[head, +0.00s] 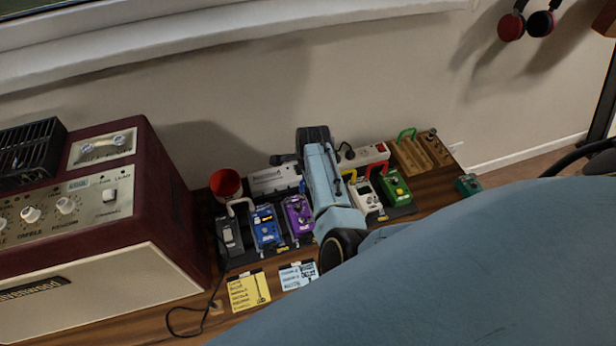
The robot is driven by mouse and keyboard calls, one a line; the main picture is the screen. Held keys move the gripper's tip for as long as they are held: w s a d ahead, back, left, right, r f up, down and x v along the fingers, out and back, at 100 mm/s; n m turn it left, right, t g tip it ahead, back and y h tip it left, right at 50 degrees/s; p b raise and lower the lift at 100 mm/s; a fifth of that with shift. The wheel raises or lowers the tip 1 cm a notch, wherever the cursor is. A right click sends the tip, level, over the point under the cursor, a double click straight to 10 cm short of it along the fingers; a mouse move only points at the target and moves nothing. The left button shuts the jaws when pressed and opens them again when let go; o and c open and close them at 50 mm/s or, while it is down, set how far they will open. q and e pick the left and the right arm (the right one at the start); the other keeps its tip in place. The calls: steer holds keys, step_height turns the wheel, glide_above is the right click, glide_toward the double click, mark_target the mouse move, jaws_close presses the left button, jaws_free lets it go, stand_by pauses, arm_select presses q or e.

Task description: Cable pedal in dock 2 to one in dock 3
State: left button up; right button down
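On a dark board on the wooden bench stand a grey-black pedal (230,238), a blue pedal (265,228), a purple pedal (298,215), a white pedal (366,197) and a green pedal (396,188). Dock numbers are not readable. A white cable (240,203) arches between the grey-black and blue pedals. A yellow cable (350,176) and a red cable (376,165) show near the white pedal. My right gripper (313,136) is above the back of the board; its fingertips are not clear. My forearm hides the board between the purple and white pedals. My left gripper is out of view.
A maroon amplifier (165,185) stands left of the board. A red cup (225,183) and white power strip (275,179) are behind. A wooden rack (425,152) with a green cable (406,133) is at right. Yellow (248,291) and blue (298,276) notes lie in front.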

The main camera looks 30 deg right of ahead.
stand_by(0.3)
steer(key=shift+f+b, duration=0.3)
steer(key=shift+f, duration=0.25)
stand_by(0.4)
steer(key=shift+f+b, duration=0.4)
steer(key=shift+f, duration=0.25)
steer(key=c, duration=1)
jaws_free()
steer(key=shift+c, duration=0.2)
steer(key=shift+r, duration=0.15)
